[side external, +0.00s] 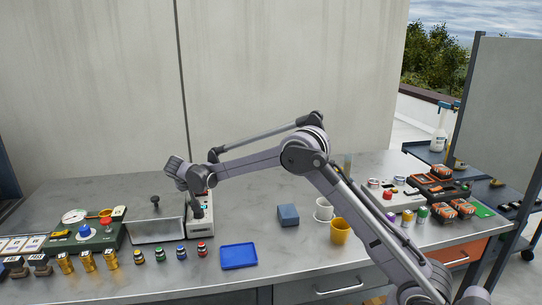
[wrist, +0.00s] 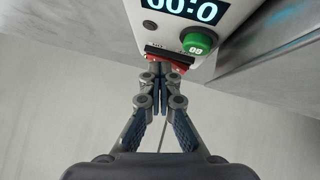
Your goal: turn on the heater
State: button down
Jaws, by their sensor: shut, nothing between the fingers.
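The heater appears to be the white unit (wrist: 169,18) with a lit display (wrist: 185,8) reading "00:0", cut off at the top. Below the display is a green knob (wrist: 198,42) and a small dark button (wrist: 149,24). A red rocker switch (wrist: 180,66) with a black part sits at the lower edge of the panel. In the side view the white unit (side external: 200,228) stands beside a metal bath. My gripper (wrist: 160,68) is shut and empty, its fingertips at the red switch. They overlap it in view; I cannot tell whether they touch. My gripper (side external: 197,212) partly hides the unit in the side view.
The metal bath (side external: 155,230) stands close on the left of the unit. Small capped bottles (side external: 181,252) and a blue tray (side external: 239,256) lie in front. A blue block (side external: 288,215), a white mug (side external: 323,210) and a yellow cup (side external: 340,232) are to the right.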

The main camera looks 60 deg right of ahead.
jog(key=shift+w+a+r, duration=0.1)
jog(key=shift+w+a, duration=0.25)
jog(key=shift+r, duration=0.4)
jog(key=r, duration=0.2)
jog(key=a+r, duration=0.1)
jog(key=r, duration=0.1)
jog(key=shift+s, duration=0.1)
jog(key=v, duration=0.8)
jog(key=shift+s+r, duration=0.35)
jog(key=shift+s, duration=0.2)
jog(key=shift+d, duration=0.15)
